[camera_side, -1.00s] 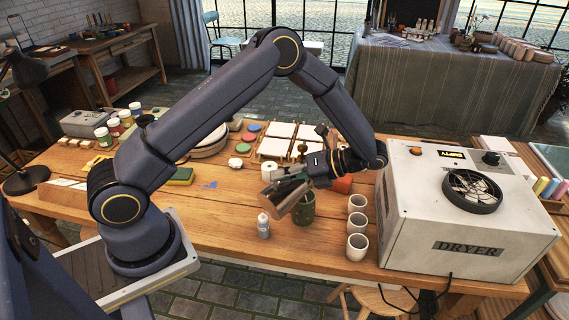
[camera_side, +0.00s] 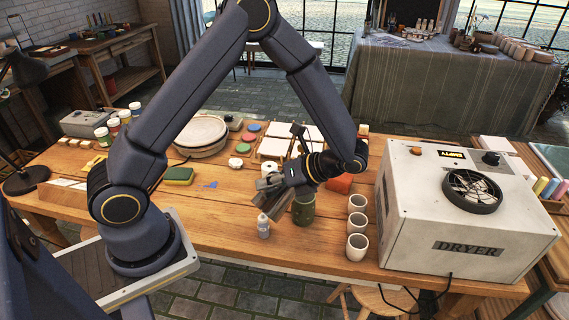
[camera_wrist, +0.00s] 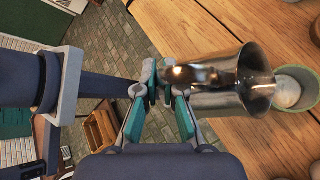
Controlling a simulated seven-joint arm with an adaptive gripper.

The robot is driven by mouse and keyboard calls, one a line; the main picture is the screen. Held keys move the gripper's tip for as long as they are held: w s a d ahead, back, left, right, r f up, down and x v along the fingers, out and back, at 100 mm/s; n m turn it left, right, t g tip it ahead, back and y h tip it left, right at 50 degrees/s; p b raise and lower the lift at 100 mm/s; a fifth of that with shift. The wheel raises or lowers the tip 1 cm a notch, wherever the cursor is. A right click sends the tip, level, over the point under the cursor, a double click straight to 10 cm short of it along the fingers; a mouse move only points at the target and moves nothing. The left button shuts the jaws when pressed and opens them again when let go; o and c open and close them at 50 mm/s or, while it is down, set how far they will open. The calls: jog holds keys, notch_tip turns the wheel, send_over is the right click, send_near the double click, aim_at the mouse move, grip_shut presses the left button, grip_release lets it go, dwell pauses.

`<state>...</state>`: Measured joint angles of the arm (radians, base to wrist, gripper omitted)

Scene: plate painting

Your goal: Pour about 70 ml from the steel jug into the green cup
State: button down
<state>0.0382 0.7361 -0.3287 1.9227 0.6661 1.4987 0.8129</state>
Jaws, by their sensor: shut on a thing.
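My gripper (camera_wrist: 160,82) is shut on the handle of the steel jug (camera_wrist: 212,98) in the wrist view. The jug lies strongly tilted in that view, its mouth toward the green cup (camera_wrist: 304,76). The cup's round opening shows a pale inside at the right edge; I cannot tell how much liquid it holds. In the side view my gripper (camera_side: 277,181) and the jug (camera_side: 270,200) are just left of the upright green cup (camera_side: 304,212), near its rim height or above. No stream is visible. The jug's contents are not clear.
A small white bottle (camera_side: 263,228) stands left of the cup, close below the jug. Several pale cups (camera_side: 357,224) stand in a row to the right, before the white dryer (camera_side: 460,220). An orange-red object (camera_side: 340,184) lies behind the cup. Open table (camera_side: 215,215) extends left.

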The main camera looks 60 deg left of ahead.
jog(key=shift+s+n+t, duration=0.3)
jog(key=shift+s+t, duration=0.1)
jog(key=shift+t, duration=0.1)
jog(key=shift+f, duration=0.1)
dwell(1.5)
